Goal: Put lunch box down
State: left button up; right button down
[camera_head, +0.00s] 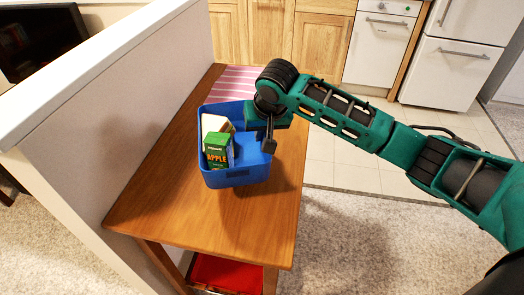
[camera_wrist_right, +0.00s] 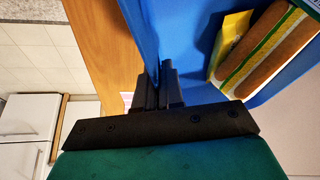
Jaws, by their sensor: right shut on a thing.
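The blue lunch box (camera_head: 237,177) is an open box at the wooden table (camera_head: 175,212), on or just above its top; I cannot tell if it touches. A green apple juice carton (camera_head: 217,151) and a pale package (camera_head: 214,124) are inside it. My right gripper (camera_head: 269,143) is at the box's right side. In the right wrist view the gripper (camera_wrist_right: 157,80) is shut on the thin blue wall of the lunch box (camera_wrist_right: 180,25), with a yellow-and-brown package (camera_wrist_right: 255,48) inside the box. My left gripper is not in view.
A pink striped mat (camera_head: 232,82) lies at the table's far end, behind the box. A white half wall (camera_head: 150,85) runs along the table's left side. The table's front part is bare. A red object (camera_head: 225,272) is on a shelf below.

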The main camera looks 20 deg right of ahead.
notch_tip(320, 180, down, 5)
jog(key=shift+r+b, duration=0.15)
jog(key=shift+b, duration=0.3)
jog(key=shift+f, duration=0.55)
jog(key=c, duration=1.3)
grip_release()
jog(key=shift+f, duration=0.15)
jog(key=shift+o, duration=0.2)
jog(key=p+v, duration=0.2)
jog(key=v, duration=1)
